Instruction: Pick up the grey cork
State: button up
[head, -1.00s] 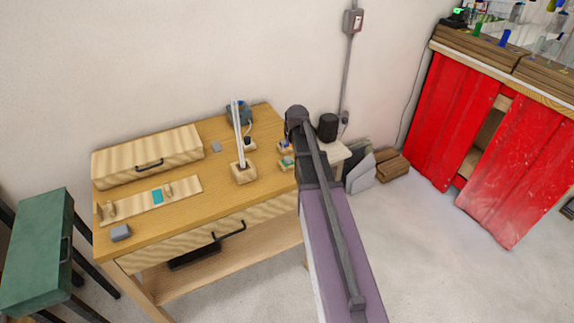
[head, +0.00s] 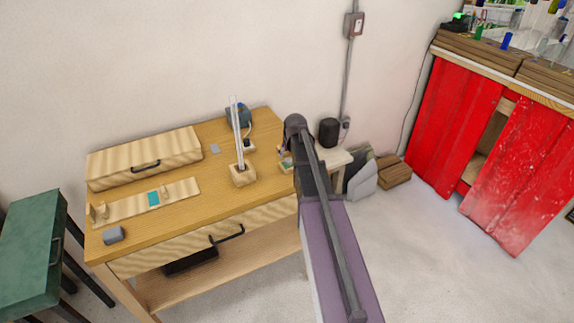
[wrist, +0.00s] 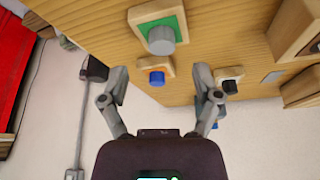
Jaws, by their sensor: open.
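The grey cork (wrist: 161,40) is a short round grey plug on a small wooden holder with a green top (wrist: 157,21), seen in the wrist view at the upper middle. My gripper (wrist: 159,74) is open, with its two fingers spread apart left and right and nothing between them held. The cork shows beyond the fingertips, apart from them. In the head view my arm covers most of the table corner where the small holders stand, and the cork is not clear there.
A blue cork (wrist: 157,77) on its holder appears between the fingers in the wrist view. A black cork (wrist: 229,86) is close beside the right finger.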

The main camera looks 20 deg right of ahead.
aim_at(288, 160)
jog(key=shift+b+x, duration=2.4)
jog(key=shift+x, duration=0.25)
jog(key=shift+w+a+r, duration=0.1)
jog(key=shift+w, duration=0.05)
jog(key=c, duration=0.9)
